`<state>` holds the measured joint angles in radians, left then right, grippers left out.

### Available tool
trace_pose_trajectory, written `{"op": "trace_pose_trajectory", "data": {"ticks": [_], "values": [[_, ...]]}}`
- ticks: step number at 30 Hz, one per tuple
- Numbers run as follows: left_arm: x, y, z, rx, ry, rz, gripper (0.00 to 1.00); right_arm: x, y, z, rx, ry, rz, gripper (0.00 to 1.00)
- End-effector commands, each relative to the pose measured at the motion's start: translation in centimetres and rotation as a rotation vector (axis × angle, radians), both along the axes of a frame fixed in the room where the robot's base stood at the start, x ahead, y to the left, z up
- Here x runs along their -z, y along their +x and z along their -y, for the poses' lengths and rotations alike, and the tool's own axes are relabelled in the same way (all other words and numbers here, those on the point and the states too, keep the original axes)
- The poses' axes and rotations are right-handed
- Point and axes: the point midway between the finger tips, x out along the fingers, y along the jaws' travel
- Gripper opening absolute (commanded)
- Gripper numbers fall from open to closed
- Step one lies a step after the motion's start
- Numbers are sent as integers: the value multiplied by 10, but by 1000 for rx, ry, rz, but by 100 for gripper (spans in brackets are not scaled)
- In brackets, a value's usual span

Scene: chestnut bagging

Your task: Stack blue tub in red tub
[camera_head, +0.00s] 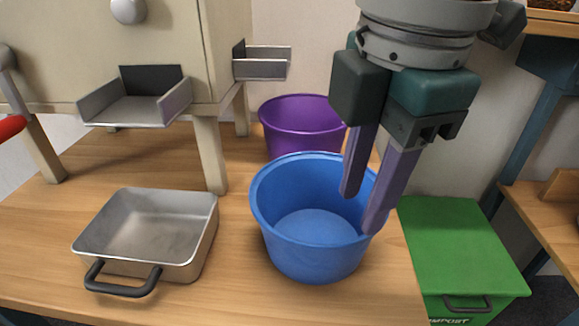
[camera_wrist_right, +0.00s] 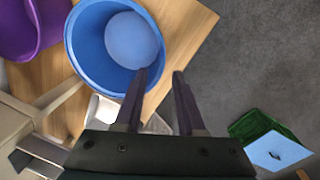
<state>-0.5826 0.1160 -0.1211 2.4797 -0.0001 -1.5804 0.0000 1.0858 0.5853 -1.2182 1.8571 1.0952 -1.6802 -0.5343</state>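The blue tub (camera_head: 310,225) stands upright and empty on the wooden table near its right edge. It also shows in the wrist view (camera_wrist_right: 90,50). My right gripper (camera_head: 360,210) points down at the tub's right rim, with its two purple-grey fingers apart and nothing held between them. In the wrist view my right gripper (camera_wrist_right: 159,75) has one finger overlapping the tub's rim and the other beyond it, over the floor. Whether either finger touches the tub I cannot tell. No red tub is visible. My left gripper is not in view.
A purple tub (camera_head: 300,125) stands just behind the blue one. A metal pan (camera_head: 150,235) with a dark handle sits at left. A beige machine (camera_head: 100,50) with metal chutes stands behind it. A green compost bin (camera_head: 460,250) is beyond the table's right edge.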

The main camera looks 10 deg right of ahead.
Motion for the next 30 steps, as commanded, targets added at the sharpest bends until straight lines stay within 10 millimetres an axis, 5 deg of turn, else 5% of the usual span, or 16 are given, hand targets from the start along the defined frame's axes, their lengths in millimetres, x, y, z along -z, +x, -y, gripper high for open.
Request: {"op": "trace_pose_trajectory", "data": {"ticks": [15, 24, 30], "values": [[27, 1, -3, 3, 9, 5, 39, 77, 8, -3, 1, -1, -3, 39], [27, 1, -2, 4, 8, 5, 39, 82, 9, -3, 0, -1, -1, 39], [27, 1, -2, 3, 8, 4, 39, 81, 9, -2, 1, -1, -1, 17]]}}
